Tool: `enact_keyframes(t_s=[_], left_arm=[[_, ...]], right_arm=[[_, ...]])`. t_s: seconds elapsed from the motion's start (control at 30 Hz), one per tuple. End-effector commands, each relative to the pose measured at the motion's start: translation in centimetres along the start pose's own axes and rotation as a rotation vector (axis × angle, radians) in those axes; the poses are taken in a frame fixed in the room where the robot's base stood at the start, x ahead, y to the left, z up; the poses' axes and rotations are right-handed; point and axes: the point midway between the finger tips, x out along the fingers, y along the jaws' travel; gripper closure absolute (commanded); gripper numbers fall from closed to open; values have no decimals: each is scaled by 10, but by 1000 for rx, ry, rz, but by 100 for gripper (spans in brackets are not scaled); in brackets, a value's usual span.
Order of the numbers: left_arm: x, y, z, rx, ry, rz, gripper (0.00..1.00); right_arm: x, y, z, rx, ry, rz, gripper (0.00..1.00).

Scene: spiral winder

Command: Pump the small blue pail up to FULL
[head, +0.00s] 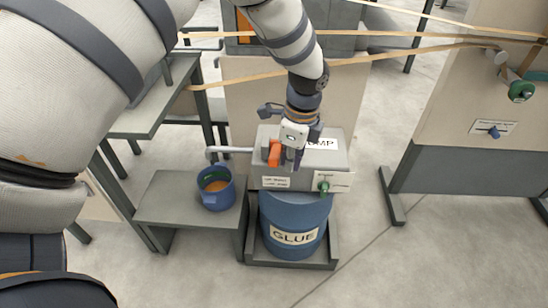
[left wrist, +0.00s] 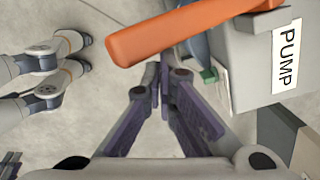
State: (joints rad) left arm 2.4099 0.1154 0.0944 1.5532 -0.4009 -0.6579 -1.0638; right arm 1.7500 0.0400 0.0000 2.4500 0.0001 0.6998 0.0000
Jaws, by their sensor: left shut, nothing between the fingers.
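The small blue pail (head: 230,192) stands on a low grey shelf, with orange-brown contents and a green mark on its inner wall. A grey spout (head: 232,150) reaches from the grey pump box (head: 330,158) to above the pail. The pump's orange handle (head: 274,152) is at the box's top left; it crosses the top of the left wrist view (left wrist: 180,32). My left gripper (head: 298,160) is shut and empty beside the handle, over the box. Its fingertips (left wrist: 164,88) show below the handle in the wrist view; I cannot tell whether they touch it. My right gripper is not in view.
A blue GLUE drum (head: 293,215) stands under the pump box. A green knob (head: 323,187) is on the box front. Tan strands (head: 400,47) stretch across the back. A panel with a blue knob (head: 494,131) stands at right. The floor between is clear.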

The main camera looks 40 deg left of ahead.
Motion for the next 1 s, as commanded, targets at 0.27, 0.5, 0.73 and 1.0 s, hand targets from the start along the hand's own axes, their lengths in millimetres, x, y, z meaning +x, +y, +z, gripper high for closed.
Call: enact_keyframes(t_s=[0.27,0.5,0.73,1.0], left_arm=[[-62,-1,0,-1,4,-7,100],[-105,0,0,-1,1,-4,100],[-116,0,0,0,1,-2,100],[-114,0,-1,-5,9,2,100]], right_arm=[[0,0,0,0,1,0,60],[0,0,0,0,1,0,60],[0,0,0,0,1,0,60],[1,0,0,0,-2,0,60]])
